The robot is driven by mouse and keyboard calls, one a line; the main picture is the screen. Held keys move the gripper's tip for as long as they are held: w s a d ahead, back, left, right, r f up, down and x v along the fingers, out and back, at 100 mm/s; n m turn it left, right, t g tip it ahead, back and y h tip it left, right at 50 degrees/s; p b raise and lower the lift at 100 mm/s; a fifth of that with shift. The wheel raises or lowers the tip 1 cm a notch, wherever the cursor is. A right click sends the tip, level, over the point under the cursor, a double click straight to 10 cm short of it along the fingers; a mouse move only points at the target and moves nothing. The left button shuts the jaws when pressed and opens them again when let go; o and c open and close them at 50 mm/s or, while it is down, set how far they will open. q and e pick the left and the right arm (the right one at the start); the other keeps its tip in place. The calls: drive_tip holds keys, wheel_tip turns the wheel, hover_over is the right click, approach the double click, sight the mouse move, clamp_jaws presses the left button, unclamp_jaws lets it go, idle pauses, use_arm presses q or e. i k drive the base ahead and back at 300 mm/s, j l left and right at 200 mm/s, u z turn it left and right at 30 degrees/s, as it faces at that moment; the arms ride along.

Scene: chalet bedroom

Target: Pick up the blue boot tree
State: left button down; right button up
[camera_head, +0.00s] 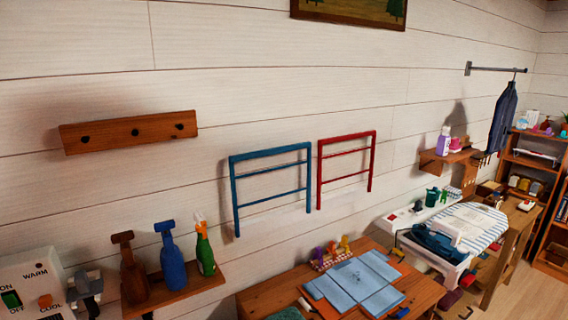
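The blue boot tree (172,262) stands upright on a small wooden wall shelf (205,280) at the lower left. It has a rounded body, a narrow neck and a short crosspiece on top. A similar brown one (133,278) stands close on its left. A green bottle (205,255) with an orange and white top stands close on its right. Neither of my grippers can be made out in this view.
A switch panel (28,278) and a grey clamp-like thing (88,287), unclear to me, are left of the shelf. A wooden peg rail (100,137) and blue rack (235,200) are on the wall. A table (262,302) stands to the right.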

sight(172, 263)
drive_tip(key=i+j+u, duration=0.3)
drive_tip(key=i+u, duration=0.2)
drive_tip(key=i+j+u, duration=0.1)
drive_tip(key=i+u, duration=0.4)
drive_tip(key=i+l+u, duration=0.15)
drive_tip(key=i+u, duration=0.35)
drive_tip(key=i, duration=0.15)
